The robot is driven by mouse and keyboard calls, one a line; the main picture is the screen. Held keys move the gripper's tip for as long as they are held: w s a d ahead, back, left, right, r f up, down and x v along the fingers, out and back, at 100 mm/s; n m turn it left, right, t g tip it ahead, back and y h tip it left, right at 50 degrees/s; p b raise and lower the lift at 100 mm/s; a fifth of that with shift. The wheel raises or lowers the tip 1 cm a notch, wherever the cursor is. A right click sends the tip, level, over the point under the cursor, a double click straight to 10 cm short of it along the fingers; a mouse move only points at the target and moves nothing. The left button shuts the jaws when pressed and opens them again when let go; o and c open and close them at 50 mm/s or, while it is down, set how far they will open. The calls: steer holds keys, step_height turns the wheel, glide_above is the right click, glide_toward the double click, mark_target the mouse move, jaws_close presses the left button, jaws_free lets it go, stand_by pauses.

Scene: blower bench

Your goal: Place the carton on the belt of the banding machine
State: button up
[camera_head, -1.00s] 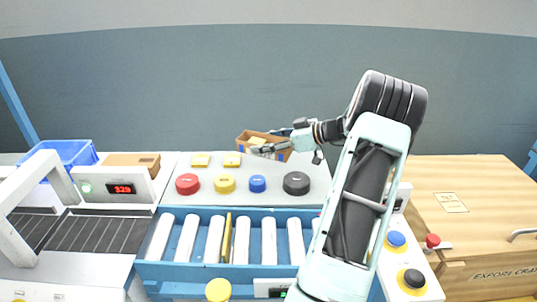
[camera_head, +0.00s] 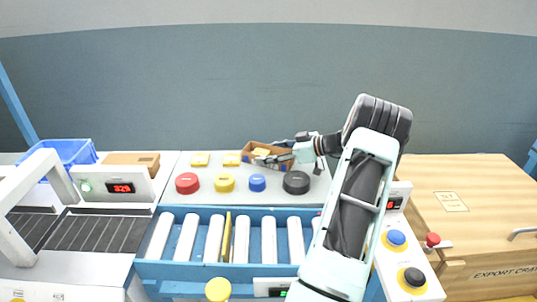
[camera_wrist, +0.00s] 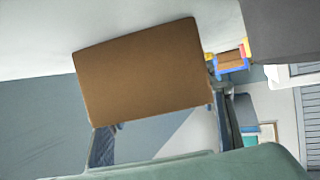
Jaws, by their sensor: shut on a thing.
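The banding machine, with a white arch (camera_head: 42,178) and a dark belt (camera_head: 100,233), stands at the left. The visible belt is bare.
A blue-framed roller bed (camera_head: 243,240) lies between the belt and my arm. Red, yellow, blue and black round pieces (camera_head: 187,183) stand behind it. A blue bin (camera_head: 70,151) is at the back left. A wooden crate (camera_head: 480,195) and a button panel (camera_head: 405,265) are on the right.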

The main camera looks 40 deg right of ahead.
steer(key=o, duration=1.2)
steer(key=shift+r, duration=0.1)
